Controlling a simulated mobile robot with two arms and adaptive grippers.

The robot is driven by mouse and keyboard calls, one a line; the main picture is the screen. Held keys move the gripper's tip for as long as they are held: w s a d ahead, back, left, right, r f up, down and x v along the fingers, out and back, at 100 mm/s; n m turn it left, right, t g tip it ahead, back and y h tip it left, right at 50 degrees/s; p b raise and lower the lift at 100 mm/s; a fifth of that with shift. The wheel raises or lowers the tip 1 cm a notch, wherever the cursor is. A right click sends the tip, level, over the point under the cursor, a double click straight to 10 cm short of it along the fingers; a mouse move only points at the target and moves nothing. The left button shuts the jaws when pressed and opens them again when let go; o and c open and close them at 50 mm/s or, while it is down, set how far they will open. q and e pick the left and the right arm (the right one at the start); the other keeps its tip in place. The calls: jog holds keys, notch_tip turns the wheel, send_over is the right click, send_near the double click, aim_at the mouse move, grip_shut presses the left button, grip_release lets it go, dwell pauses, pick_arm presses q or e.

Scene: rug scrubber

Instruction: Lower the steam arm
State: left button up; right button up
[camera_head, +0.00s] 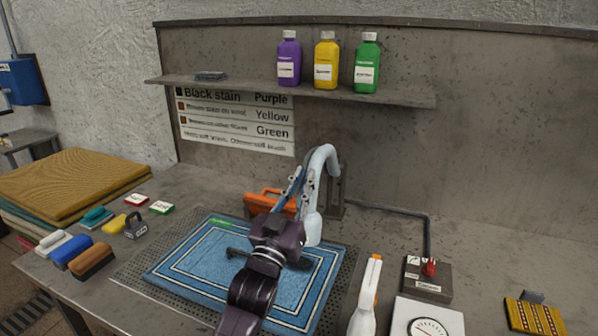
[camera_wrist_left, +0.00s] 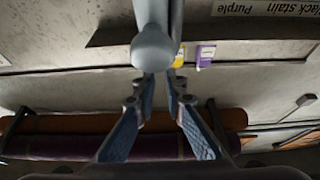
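The steam arm (camera_head: 325,160) is a pale blue-grey curved pipe rising from a grey post behind the blue rug, with its rounded nozzle end (camera_head: 313,229) hanging down above the rug. It also shows at the top of the left wrist view (camera_wrist_left: 152,48), in line with the gap between my fingers. My left gripper (camera_head: 300,186) points up beside the pipe's downward part. Its two blue-padded fingers (camera_wrist_left: 161,82) are apart, with a gap visible between them. I cannot tell whether either finger touches the pipe. My right gripper is not in view.
The blue rug (camera_head: 190,266) lies on a perforated tray. An orange object (camera_head: 262,203) stands behind it. A white spray bottle (camera_head: 364,305), a box with a red knob (camera_head: 429,278) and a gauge (camera_head: 428,325) are at right. Brushes (camera_head: 93,262) stand at left. Bottles (camera_head: 327,63) line the shelf.

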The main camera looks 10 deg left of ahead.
pick_arm(q)
jog(key=shift+o, duration=1.1)
jog(key=shift+w+d+f, duration=0.1)
jog(key=shift+w+d, duration=0.05)
jog(key=shift+d, duration=0.1)
jog(key=shift+o, duration=1.3)
jog(key=shift+d, duration=0.15)
jog(key=shift+o, duration=1.5)
jog(key=shift+a, duration=0.2)
jog(key=v, duration=1.2)
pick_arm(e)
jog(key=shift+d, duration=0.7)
pick_arm(q)
jog(key=shift+c, duration=0.3)
